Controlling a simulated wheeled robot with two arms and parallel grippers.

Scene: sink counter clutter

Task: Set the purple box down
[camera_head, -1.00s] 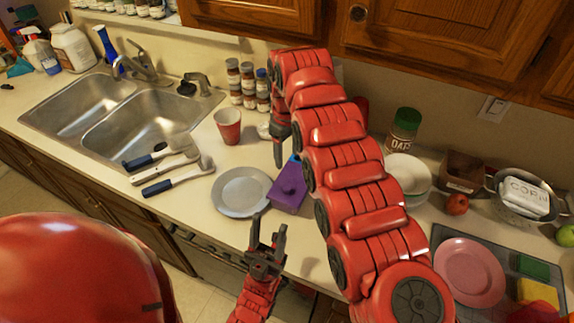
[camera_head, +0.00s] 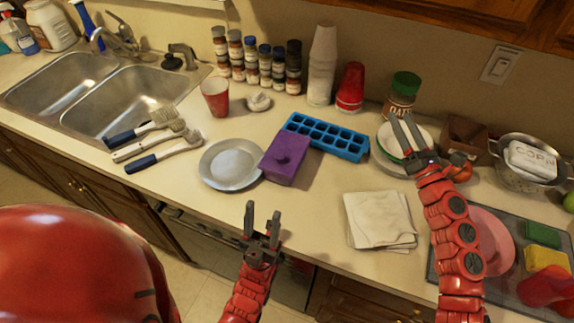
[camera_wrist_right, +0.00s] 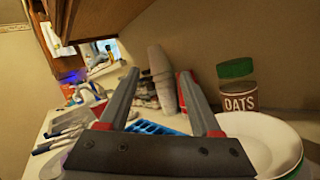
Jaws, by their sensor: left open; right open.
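The purple box (camera_head: 285,158) rests on the counter in the head view, between the grey plate (camera_head: 231,164) and the blue ice tray (camera_head: 327,137). It looks tilted in line with the counter and touches or overlaps the plate's right rim; I cannot tell which. My left gripper (camera_head: 262,222) is open and empty, in front of the counter edge below the box. My right gripper (camera_head: 405,134) is open and empty, over the white bowls (camera_head: 386,162), well right of the box. Its open fingers also show in the right wrist view (camera_wrist_right: 160,98).
White napkins (camera_head: 380,219) lie at the front. Brushes (camera_head: 150,140) lie left, by the sink (camera_head: 105,95). A red cup (camera_head: 215,97), spice jars, stacked cups (camera_head: 321,66) and an oats jar (camera_head: 402,94) stand behind. A colander (camera_head: 525,162) stands right. Counter between box and napkins is clear.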

